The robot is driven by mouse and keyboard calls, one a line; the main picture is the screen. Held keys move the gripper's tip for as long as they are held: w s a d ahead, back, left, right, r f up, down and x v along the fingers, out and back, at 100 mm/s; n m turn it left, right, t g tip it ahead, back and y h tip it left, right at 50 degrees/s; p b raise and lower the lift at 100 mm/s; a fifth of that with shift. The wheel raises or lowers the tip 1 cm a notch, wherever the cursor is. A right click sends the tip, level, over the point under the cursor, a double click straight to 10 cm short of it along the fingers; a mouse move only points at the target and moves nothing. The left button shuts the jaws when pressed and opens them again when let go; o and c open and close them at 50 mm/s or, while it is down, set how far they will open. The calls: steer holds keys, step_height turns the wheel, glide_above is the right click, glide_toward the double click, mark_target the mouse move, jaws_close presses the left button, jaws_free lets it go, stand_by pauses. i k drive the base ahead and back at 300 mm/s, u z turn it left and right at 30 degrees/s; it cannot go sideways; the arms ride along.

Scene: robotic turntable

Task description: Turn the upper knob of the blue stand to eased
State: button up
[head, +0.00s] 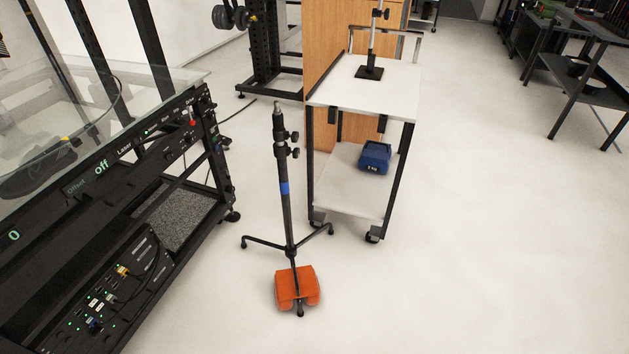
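A black tripod stand (287,215) with a blue band (284,188) around its column stands upright on the floor, near the middle of the head view. Its upper knob (294,135) sticks out to the right near the top of the column. A lower knob (295,153) sits just below it on the same side. Both knobs are small and dark, and I cannot read their setting. My gripper is not in view.
An orange sandbag (290,288) lies over the stand's front leg. A white-topped cart (385,90) with a blue weight (375,158) on its lower shelf stands close behind right. A black glass-topped bench (100,170) is left. Floor at right is clear.

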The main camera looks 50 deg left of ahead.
mark_target(294, 136)
steer(key=i, duration=2.3)
steer(key=u, duration=3.05)
steer(key=k, duration=0.5)
steer(key=u, duration=1.2)
steer(key=i, duration=0.1)
steer(key=z, duration=0.75)
